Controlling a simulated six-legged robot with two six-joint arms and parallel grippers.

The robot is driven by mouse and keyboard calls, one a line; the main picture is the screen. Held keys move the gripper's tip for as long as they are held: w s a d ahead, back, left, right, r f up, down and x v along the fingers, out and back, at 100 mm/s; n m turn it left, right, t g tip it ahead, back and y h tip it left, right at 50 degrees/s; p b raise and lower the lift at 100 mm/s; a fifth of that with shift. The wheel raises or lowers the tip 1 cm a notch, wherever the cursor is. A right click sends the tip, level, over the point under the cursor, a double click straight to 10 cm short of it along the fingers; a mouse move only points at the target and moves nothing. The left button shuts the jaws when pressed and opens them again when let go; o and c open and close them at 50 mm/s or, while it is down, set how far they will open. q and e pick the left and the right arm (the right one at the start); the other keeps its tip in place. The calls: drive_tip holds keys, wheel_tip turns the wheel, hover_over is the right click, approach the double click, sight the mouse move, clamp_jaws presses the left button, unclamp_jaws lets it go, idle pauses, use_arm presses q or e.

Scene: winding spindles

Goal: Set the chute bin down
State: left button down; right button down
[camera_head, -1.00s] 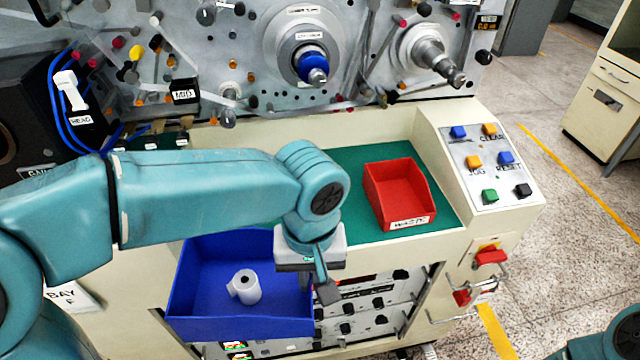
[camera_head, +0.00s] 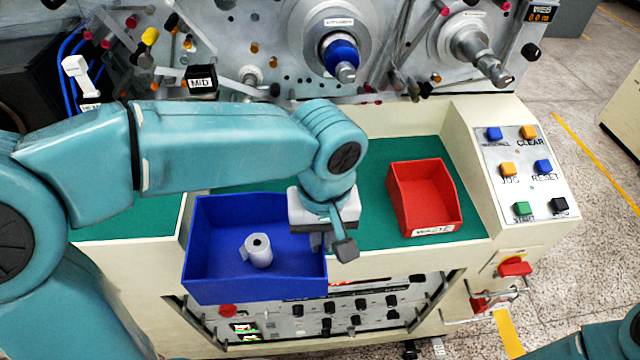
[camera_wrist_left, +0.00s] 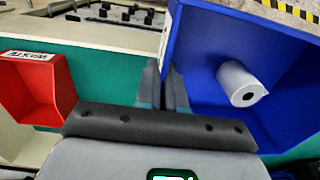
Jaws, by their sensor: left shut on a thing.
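The blue bin (camera_head: 208,268) holds a white roll (camera_head: 260,252) and has the front edge of the green bench top behind it. Its front part reaches out past that edge, over the front panel. My left gripper (camera_head: 333,243) is shut on the bin's right side wall. In the left wrist view, the fingers (camera_wrist_left: 164,88) pinch the wall of the blue bin (camera_wrist_left: 205,45), and the roll (camera_wrist_left: 240,85) lies inside. I cannot tell whether the bin's underside touches the bench. My right gripper is not in view.
A red bin (camera_head: 425,197) labelled as waste stands on the green mat (camera_head: 370,225), right of my gripper. A button panel (camera_head: 525,170) is at the right. Spindles (camera_head: 345,70) stick out from the machine face behind. Green surface is bare at the left (camera_head: 130,215).

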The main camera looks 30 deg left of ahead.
use_arm(q)
drive_tip(key=w+a+p, duration=0.4)
drive_tip(key=w+a, duration=0.3)
drive_tip(key=w, duration=0.5)
drive_tip(key=f, duration=0.4)
drive_tip(key=f+p, duration=0.1)
drive_tip(key=f, duration=0.1)
drive_tip(key=shift+w+a+f, duration=0.2)
drive_tip(key=shift+w+a, duration=0.1)
drive_tip(key=shift+a, duration=0.1)
drive_tip(key=shift+w+a+f+p, duration=0.15)
drive_tip(key=shift+w+f+p, duration=0.05)
drive_tip(key=shift+p, duration=0.2)
drive_tip(key=shift+w+f, duration=0.1)
drive_tip(key=shift+f, duration=0.05)
drive_tip(key=shift+f+b, duration=0.15)
drive_tip(key=shift+b, duration=0.15)
drive_tip(key=c, duration=1.2)
unclamp_jaws()
drive_tip(key=shift+c, duration=0.2)
